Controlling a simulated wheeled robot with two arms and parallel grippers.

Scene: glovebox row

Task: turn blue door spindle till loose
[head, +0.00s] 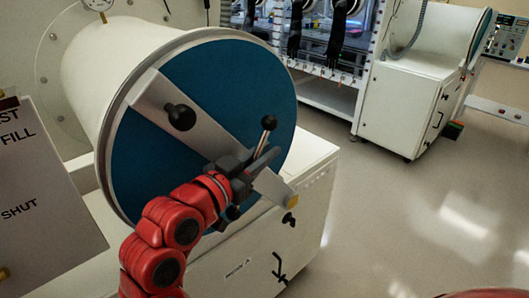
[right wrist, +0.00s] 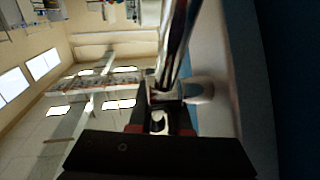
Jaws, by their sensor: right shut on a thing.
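The blue door (head: 215,75) closes the round end of a white cylindrical chamber. A pale metal bar (head: 155,95) crosses it diagonally. The spindle's handle rod, with a black ball end (head: 268,122), stands out in front of the bar. My right gripper (head: 245,170) is at this handle and shut on it; the jaws hide the spindle's hub. In the right wrist view a shiny rod (right wrist: 178,45) runs up from between the jaws (right wrist: 160,122). I cannot tell how loose the spindle is. My left gripper is not in view.
A black knob (head: 181,117) sticks out of the bar, left of my gripper. A sign panel (head: 45,180) stands at the left. A white cabinet (head: 255,250) is below the chamber. Another cabinet (head: 405,110) stands at the back right. The floor (head: 420,220) on the right is clear.

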